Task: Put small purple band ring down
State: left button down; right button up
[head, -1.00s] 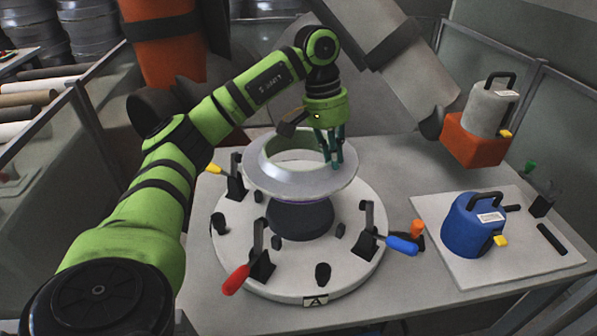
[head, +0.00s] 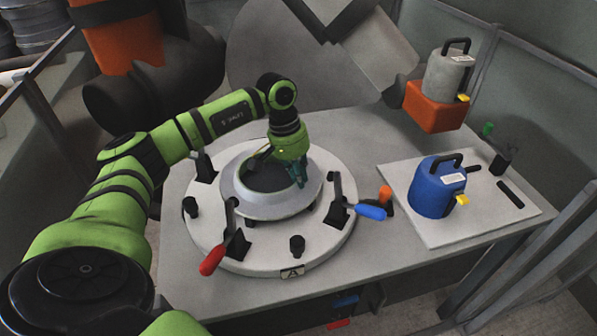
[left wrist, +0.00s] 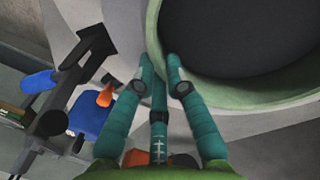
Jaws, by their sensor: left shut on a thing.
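The ring (head: 243,203) is pale grey with a wide sloping flange and a greenish inside wall; no purple band shows on it now. It sits low over the round white plate (head: 205,245), around a dark core (head: 268,176). I cannot tell whether it fully rests there. My left gripper (head: 301,184) points down and is shut on the ring's right side. In the left wrist view the teal fingers (left wrist: 172,75) are at the ring's wall, and the green inner wall (left wrist: 225,102) curves around the dark core. My right gripper is out of view.
Toggle clamps with a red handle (head: 212,260) and a blue handle (head: 371,212) stand on the plate close to the ring. A blue canister (head: 432,190) stands on a pale board at right.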

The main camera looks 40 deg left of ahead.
pick_arm(q)
jog(key=c, duration=1.3)
grip_release()
jog(key=shift+r, duration=0.25)
jog(key=shift+b+v, duration=1.45)
jog(key=shift+v, duration=4.4)
